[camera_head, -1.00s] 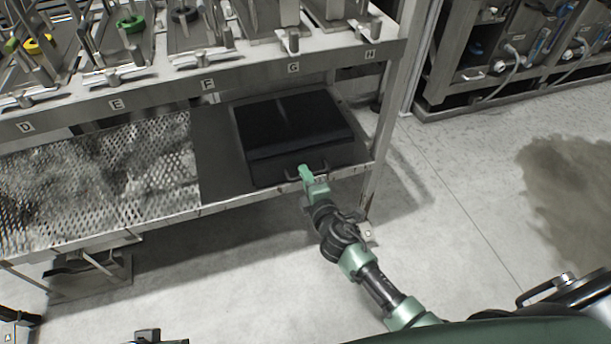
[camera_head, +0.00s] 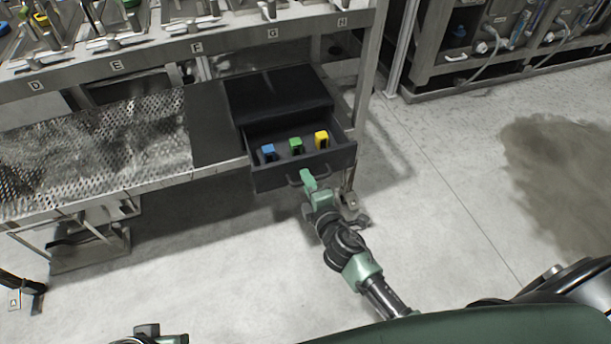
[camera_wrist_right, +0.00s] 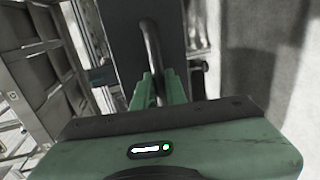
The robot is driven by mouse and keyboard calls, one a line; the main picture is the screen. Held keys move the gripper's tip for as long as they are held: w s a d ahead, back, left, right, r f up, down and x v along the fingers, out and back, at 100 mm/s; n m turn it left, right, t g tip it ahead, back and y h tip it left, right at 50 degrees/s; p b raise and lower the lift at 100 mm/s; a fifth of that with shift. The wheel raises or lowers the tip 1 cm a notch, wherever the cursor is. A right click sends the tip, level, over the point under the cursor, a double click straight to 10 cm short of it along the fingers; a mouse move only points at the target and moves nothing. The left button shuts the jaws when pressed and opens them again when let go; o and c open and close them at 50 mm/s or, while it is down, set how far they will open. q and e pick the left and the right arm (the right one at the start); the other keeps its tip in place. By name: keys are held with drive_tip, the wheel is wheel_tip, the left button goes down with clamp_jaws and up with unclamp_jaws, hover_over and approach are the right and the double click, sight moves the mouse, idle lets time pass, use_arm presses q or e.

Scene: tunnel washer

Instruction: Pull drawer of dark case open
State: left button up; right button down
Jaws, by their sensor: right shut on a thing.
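The dark case (camera_head: 278,95) sits on the lower shelf of the rack in the head view. Its drawer (camera_head: 268,179) stands out past the shelf's front edge, and a blue, a green and a yellow item lie inside. My right gripper (camera_head: 308,178) is shut on the drawer handle (camera_head: 292,181) at the drawer's front. In the right wrist view the handle bar (camera_wrist_right: 152,50) runs between the green fingers of my right gripper (camera_wrist_right: 158,88).
The blue item (camera_head: 268,153), green item (camera_head: 296,146) and yellow item (camera_head: 321,139) are spaced across the drawer. A perforated metal shelf (camera_head: 95,165) lies left of the case. A rack post (camera_head: 365,90) stands right of it. The floor in front is clear, with a brown stain at right.

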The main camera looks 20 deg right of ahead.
drive_tip(key=shift+s, duration=0.2)
drive_tip(key=c, duration=1.7)
unclamp_jaws()
drive_tip(key=v, duration=0.7)
drive_tip(key=shift+s+r, duration=0.1)
drive_tip(key=shift+s, duration=0.3)
